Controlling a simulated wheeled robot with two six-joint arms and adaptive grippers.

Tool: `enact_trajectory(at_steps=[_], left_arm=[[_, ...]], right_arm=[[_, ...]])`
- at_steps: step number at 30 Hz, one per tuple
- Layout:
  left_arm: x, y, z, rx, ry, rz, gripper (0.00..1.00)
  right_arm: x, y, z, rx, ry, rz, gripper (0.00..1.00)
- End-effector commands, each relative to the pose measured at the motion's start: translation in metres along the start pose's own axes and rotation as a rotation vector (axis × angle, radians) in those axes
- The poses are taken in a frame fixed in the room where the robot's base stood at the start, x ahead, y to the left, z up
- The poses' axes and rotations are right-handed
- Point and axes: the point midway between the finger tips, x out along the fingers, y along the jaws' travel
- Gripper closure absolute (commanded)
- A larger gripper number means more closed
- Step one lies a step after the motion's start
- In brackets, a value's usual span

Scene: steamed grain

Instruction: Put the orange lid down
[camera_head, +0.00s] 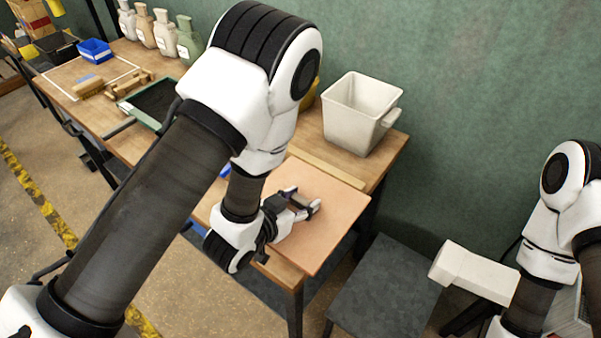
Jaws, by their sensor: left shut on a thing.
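The orange lid (326,241) is a flat, square, peach-orange board at the near right end of the wooden table. It looks level and reaches past the table's front edge; I cannot tell whether it touches the tabletop. My left gripper (304,203) is over its middle, shut on a small brownish part that looks like the lid's handle. My left forearm and wrist hide the lid's left side. My right arm comes in at the right edge, and its gripper is not in view.
A white square bin (355,118) stands behind the lid near the wall. A dark green tray (152,101), wooden brushes (88,87), a blue bin (95,50) and several bottles (166,33) occupy the table's left part. A dark grey low surface (385,295) lies right of the table.

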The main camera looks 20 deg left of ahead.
Motion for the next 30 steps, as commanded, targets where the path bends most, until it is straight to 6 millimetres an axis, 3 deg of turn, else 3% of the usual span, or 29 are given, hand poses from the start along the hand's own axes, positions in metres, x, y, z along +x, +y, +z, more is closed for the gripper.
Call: enact_trajectory(at_steps=[1,2,4,7,16,25,30], left_arm=[[-0.008,0.002,-0.008,0.000,-0.004,-0.001,1.00],[-0.009,0.003,-0.007,0.001,-0.004,-0.001,1.00],[-0.013,0.011,0.006,0.006,-0.003,0.001,1.00],[-0.018,0.011,0.009,-0.004,0.000,-0.023,1.00],[0.005,-0.059,0.030,-0.127,0.003,-0.313,1.00],[0.006,-0.062,0.030,-0.132,0.002,-0.327,1.00],[0.007,-0.068,0.013,-0.140,0.008,-0.351,1.00]], right_arm=[[-0.022,0.000,0.000,0.000,0.000,0.000,0.53],[-0.026,0.000,0.000,0.000,0.000,0.000,0.53],[-0.014,0.000,0.000,0.000,0.001,0.000,0.53],[-0.012,0.000,0.001,0.000,-0.002,0.000,0.53],[-0.012,0.000,0.000,0.000,-0.001,0.000,0.53],[-0.012,0.000,0.000,0.000,-0.001,0.000,0.53],[-0.013,0.000,0.000,0.000,0.000,0.000,0.53]])
